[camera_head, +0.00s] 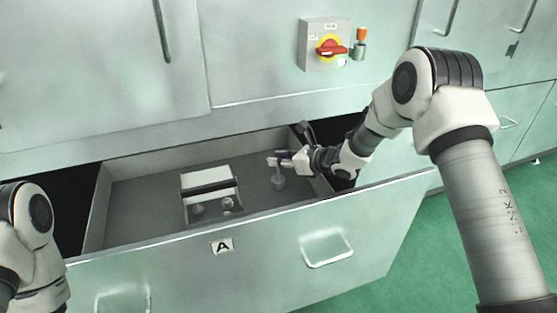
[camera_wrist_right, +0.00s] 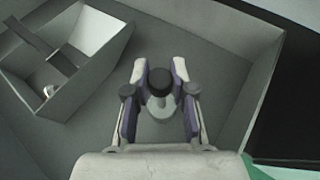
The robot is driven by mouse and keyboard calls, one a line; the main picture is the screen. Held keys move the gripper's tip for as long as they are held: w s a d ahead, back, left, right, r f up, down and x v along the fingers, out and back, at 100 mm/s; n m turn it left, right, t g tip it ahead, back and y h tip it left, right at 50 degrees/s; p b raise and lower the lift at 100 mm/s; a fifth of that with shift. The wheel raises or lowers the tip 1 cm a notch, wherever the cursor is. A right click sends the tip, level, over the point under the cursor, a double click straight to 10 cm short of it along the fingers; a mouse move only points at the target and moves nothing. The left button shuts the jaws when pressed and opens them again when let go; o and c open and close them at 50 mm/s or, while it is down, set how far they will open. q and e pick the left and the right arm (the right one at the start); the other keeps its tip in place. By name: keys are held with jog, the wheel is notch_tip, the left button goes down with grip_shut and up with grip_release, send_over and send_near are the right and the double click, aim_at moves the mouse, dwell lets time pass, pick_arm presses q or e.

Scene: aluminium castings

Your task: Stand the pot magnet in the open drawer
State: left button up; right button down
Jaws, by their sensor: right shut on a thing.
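The drawer (camera_head: 300,222) labelled A is open. My right gripper (camera_head: 276,160) reaches inside its right half and is shut on the pot magnet (camera_head: 278,181). In the right wrist view the magnet shows a round dark top (camera_wrist_right: 160,80) between the fingertips (camera_wrist_right: 160,73) and a paler grey round body below. In the head view the magnet looks upright, with its wide end down at or close to the drawer floor; I cannot tell if it touches. My left gripper is out of view; only part of my left arm shows at the left edge.
The drawer floor around the magnet is clear. A red-handled switch box (camera_head: 325,45) is on the cabinet behind.

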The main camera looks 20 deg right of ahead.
jog(key=shift+f, duration=0.1)
jog(key=c, duration=1)
grip_release()
jog(key=shift+s+r, duration=0.15)
jog(key=shift+r, duration=0.15)
jog(key=p+v, duration=0.1)
jog(key=v, duration=1)
jog(key=shift+s+d, duration=0.25)
jog(key=shift+s, duration=0.05)
